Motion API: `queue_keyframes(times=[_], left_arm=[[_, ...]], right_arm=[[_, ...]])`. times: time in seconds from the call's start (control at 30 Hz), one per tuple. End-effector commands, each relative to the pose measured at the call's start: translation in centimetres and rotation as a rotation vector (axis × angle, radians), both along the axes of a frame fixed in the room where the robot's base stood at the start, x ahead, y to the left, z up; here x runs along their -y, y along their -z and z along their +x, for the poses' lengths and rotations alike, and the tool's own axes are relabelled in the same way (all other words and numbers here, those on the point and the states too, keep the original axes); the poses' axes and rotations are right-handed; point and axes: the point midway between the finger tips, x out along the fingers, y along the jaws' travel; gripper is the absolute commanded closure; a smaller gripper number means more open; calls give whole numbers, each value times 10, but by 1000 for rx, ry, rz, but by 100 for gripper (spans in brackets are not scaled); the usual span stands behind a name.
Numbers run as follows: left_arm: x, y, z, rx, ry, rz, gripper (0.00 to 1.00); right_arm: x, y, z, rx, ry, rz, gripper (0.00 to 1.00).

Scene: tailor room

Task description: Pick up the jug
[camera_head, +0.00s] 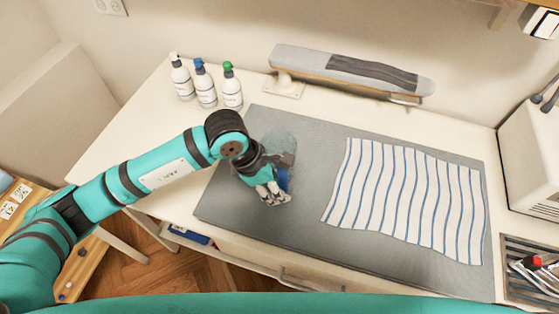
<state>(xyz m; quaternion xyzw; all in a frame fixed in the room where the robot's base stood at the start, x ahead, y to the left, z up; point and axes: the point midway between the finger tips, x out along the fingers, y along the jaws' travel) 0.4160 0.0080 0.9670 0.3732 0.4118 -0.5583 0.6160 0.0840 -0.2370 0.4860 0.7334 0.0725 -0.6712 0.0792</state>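A see-through, bluish-grey jug (283,142) appears to stand on the grey mat (225,200), left of the striped cloth. Its outline is faint, and my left wrist and gripper cover much of it. My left gripper (273,195) is at the jug's near side, low over the mat. A small blue patch shows beside the fingers. I cannot tell whether the fingers are open or closed on the jug. My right gripper is not in view.
A blue-striped white cloth (405,200) lies on the mat. Three pump bottles (206,88) stand at the back left. A sleeve board (345,72) is at the back. A white machine (530,150) and a tray (530,265) are at right. Free tabletop (130,140) lies left.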

Motion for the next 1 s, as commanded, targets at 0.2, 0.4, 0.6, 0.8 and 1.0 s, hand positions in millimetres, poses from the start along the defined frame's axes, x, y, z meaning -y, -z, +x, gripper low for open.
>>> queue_keyframes(times=[0.2, 0.4, 0.6, 0.8, 1.0], left_arm=[[13, 22, 2, -2, 1, 0, 62], [14, 27, 2, 0, 0, -1, 62], [14, 27, 2, 0, 0, -1, 79], [14, 26, 2, 0, 0, -1, 100], [14, 26, 2, 0, 0, -1, 100]], right_arm=[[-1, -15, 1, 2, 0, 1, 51], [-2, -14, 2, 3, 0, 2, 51], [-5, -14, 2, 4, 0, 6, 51], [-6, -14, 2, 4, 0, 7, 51], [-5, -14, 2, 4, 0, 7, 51]])
